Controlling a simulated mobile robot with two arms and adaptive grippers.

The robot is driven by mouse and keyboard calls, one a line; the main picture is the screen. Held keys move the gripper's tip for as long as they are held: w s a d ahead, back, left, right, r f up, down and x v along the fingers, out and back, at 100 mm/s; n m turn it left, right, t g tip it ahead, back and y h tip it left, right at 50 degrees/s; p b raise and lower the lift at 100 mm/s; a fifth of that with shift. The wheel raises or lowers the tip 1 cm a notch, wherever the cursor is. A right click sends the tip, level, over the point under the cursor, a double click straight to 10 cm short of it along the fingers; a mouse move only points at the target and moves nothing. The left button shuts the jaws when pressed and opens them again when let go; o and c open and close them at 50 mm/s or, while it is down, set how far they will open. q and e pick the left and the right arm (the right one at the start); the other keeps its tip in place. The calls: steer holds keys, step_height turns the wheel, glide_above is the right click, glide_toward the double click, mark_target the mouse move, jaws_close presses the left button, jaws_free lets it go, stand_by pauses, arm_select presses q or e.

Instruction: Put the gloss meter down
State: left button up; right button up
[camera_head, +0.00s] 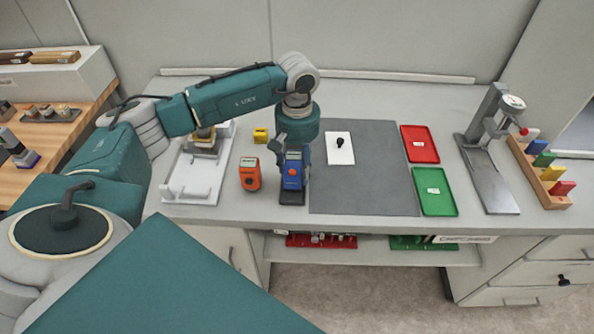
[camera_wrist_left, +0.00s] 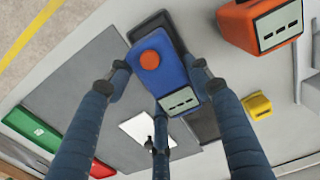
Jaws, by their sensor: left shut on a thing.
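The blue gloss meter (camera_head: 292,176), with an orange round button and a small display, is in my left gripper (camera_head: 291,157). The left wrist view shows the fingers on either side of the blue body (camera_wrist_left: 172,72), with a third finger near its display end. A dark pad (camera_head: 291,198) lies directly beneath the meter and shows past both its ends in the left wrist view (camera_wrist_left: 204,124). I cannot tell whether the meter touches the pad or hangs just above it. My right gripper is not in view.
An orange device (camera_head: 249,174) stands close left of the meter, with a small yellow block (camera_head: 260,135) behind it. A grey mat (camera_head: 370,180) with a white card (camera_head: 339,148) lies right. Red (camera_head: 420,144) and green (camera_head: 437,191) trays and a gauge stand (camera_head: 488,170) are farther right.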

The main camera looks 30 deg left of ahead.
arm_select(q)
step_height(320, 180, down, 3)
steer(key=shift+s+r+p, duration=0.1)
steer(key=shift+r+p, duration=0.1)
steer(key=shift+p, duration=0.2)
steer(key=shift+f, duration=0.45)
steer(key=shift+f, duration=0.1)
steer(key=o, duration=1.5)
steer(key=shift+c, duration=0.2)
